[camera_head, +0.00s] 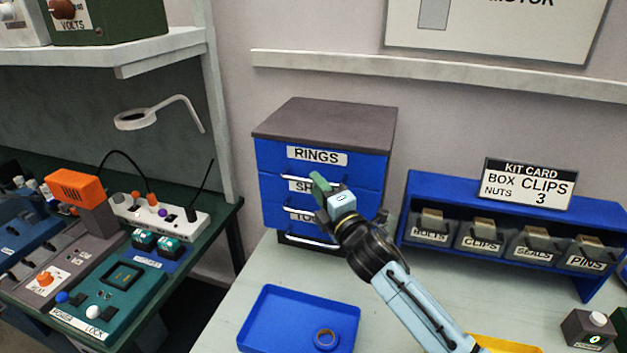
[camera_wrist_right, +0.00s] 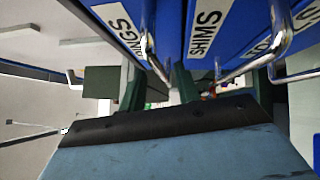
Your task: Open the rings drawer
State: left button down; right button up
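The rings drawer (camera_head: 275,158) is the top drawer of a blue cabinet with a dark grey top. Its front looks flush with the drawers below, so it appears closed. Its silver bar handle (camera_head: 296,178) is partly hidden behind my right gripper (camera_head: 321,190). In the right wrist view, the RINGS label is at the top left and that handle (camera_wrist_right: 152,58) reaches down near the gap between my dark green fingers (camera_wrist_right: 157,88). The fingers are apart; I cannot tell whether they touch the handle. My left gripper is out of view.
The shims drawer (camera_head: 275,190) and a third drawer lie below, their handles close to my right gripper. A blue bin rack (camera_head: 414,198) stands to the right. A green workbench is at left.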

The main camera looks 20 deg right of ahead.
jog(key=shift+x, duration=1.35)
grip_shut()
